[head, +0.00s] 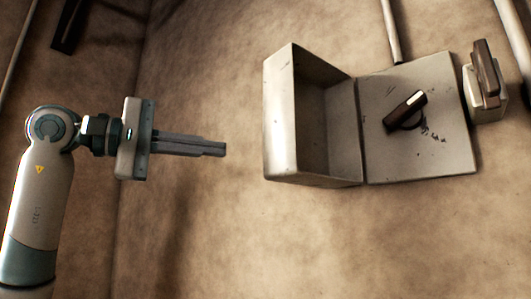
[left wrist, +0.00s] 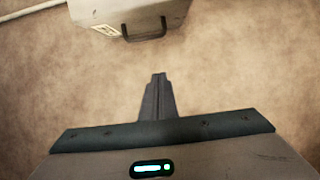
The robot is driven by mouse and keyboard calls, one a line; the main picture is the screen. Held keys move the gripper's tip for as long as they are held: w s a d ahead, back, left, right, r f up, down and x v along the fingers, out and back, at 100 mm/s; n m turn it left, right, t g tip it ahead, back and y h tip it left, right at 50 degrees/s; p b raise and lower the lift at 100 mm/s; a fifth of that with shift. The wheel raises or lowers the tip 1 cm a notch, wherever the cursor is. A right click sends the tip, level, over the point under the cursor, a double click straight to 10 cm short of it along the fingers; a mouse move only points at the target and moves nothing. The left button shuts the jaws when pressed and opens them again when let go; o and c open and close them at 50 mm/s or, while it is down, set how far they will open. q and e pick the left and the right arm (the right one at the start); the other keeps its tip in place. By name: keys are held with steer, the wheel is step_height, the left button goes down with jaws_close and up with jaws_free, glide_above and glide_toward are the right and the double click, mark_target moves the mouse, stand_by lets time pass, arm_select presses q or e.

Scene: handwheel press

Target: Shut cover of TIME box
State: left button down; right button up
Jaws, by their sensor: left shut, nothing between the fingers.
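The TIME box is on the wall at right in the head view; no lettering is readable on it there. Its cover (head: 280,118), a deep pale shell, stands open on the left side of the flat back plate (head: 440,150). A dark rotary knob (head: 405,110) sits exposed on the plate. My left gripper (head: 222,149) is shut and empty, left of the cover, pointing right towards it with a clear gap. In the left wrist view the shut fingers (left wrist: 158,78) point up the picture. My right gripper is not in view.
A small switch with a dark lever (head: 486,75) is right of the plate. A pipe (head: 391,30) runs above the box. The left wrist view shows a pale casing with a dark handle (left wrist: 144,30) and a label. The wall below the box is clear.

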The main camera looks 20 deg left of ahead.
arm_select(q)
steer(key=w+d+p, duration=0.2)
steer(key=d+p, duration=0.4)
steer(key=d, duration=0.3)
steer(key=shift+w, duration=0.25)
stand_by(0.5)
steer(key=shift+w+d, duration=0.1)
steer(key=shift+s, duration=0.25)
